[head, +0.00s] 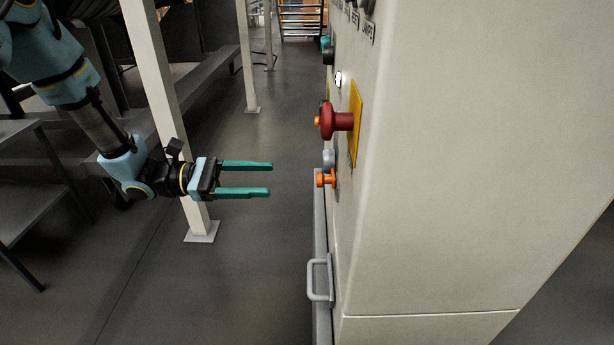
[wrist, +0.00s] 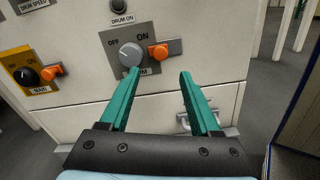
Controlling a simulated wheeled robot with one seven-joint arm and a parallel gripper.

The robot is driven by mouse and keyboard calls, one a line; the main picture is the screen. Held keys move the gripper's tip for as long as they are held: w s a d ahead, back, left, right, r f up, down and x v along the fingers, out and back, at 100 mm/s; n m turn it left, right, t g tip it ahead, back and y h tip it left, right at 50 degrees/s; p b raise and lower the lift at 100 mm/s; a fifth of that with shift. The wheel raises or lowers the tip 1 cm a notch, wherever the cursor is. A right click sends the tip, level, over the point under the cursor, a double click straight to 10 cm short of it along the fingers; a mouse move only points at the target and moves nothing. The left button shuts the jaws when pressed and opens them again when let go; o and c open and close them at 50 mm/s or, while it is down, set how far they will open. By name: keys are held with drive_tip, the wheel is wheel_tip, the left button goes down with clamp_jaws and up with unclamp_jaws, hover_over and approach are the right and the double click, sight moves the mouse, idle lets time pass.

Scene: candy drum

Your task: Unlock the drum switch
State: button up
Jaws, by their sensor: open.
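The drum switch is a round grey knob (wrist: 131,54) on a grey plate marked OFF and ON; its name label is partly hidden by my left finger. An orange lock piece (wrist: 158,51) sits on a small grey bracket right of the knob. In the head view the grey knob (head: 328,158) and orange piece (head: 325,179) stick out from the panel's side. My gripper (head: 271,180) is open and empty, with a clear gap between its green fingertips and the panel. In the wrist view its fingers (wrist: 160,72) point toward the panel, below the lock piece.
A yellow-plated MAIN switch (wrist: 27,75) with its own orange lock (wrist: 52,70) is at left. A DRUM ON button (wrist: 118,5) is above. A red knob (head: 341,121) protrudes above the drum switch. A grey handle (head: 320,280) is below. The floor beside the panel is free.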

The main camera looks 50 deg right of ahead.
sight(326, 178)
drive_tip(key=p+x, duration=0.3)
drive_tip(key=x, duration=0.6)
drive_tip(key=shift+s+d, duration=0.2)
drive_tip(key=shift+c, duration=0.4)
clamp_jaws()
idle(0.7)
